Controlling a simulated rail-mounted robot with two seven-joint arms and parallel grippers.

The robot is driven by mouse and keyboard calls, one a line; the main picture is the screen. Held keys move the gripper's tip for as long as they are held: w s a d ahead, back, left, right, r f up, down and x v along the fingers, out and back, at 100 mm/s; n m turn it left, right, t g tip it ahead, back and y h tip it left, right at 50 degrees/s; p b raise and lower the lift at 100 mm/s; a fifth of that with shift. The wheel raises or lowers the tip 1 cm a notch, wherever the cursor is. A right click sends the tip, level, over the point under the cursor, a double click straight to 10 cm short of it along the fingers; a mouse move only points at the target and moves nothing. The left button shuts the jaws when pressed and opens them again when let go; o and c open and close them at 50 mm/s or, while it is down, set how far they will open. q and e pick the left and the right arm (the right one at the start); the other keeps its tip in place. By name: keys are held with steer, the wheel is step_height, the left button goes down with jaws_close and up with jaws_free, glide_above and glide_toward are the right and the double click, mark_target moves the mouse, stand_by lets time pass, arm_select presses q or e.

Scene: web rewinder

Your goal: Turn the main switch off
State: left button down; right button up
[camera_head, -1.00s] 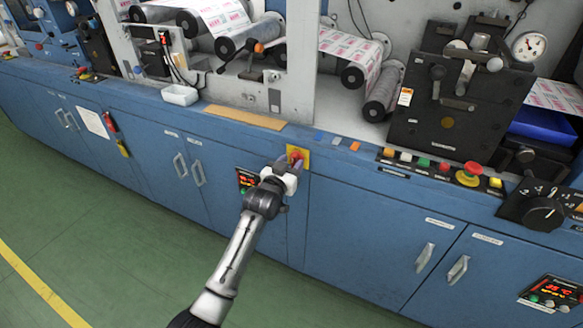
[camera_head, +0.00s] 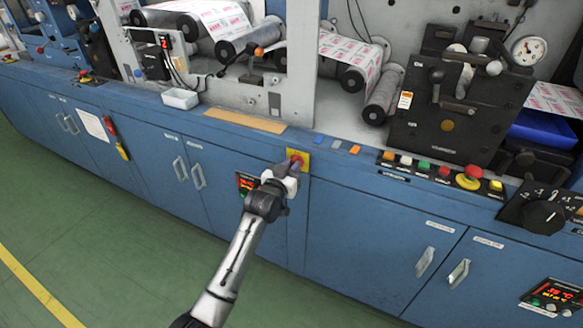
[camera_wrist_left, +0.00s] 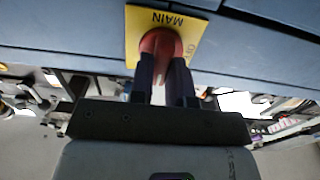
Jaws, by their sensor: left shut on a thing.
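The main switch is a red knob (camera_head: 296,159) on a yellow plate (camera_head: 304,154) on the blue cabinet front, near its top edge. In the left wrist view the red knob (camera_wrist_left: 161,42) sits in front of the yellow plate (camera_wrist_left: 133,32), which reads "MAIN". My left gripper (camera_head: 285,168) reaches up to the switch from below. Its two dark fingers (camera_wrist_left: 162,75) are shut on the red knob, one on each side. The fingers hide part of the knob and plate lettering. My right gripper is not in view.
A red digital display (camera_head: 246,184) sits just left of my left gripper. A row of coloured buttons with a red emergency stop (camera_head: 473,172) lies along the ledge to the right. The green floor (camera_head: 110,235) is clear.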

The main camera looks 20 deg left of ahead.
arm_select(q)
steer(key=shift+a+f+n+p, duration=0.15)
steer(key=shift+n+p, duration=2.15)
steer(key=shift+n, duration=2.2)
steer(key=shift+a+f+n+p, duration=0.1)
steer(key=shift+n+p, duration=2.15)
steer(key=shift+n, duration=2.25)
steer(key=c, duration=1.1)
jaws_free()
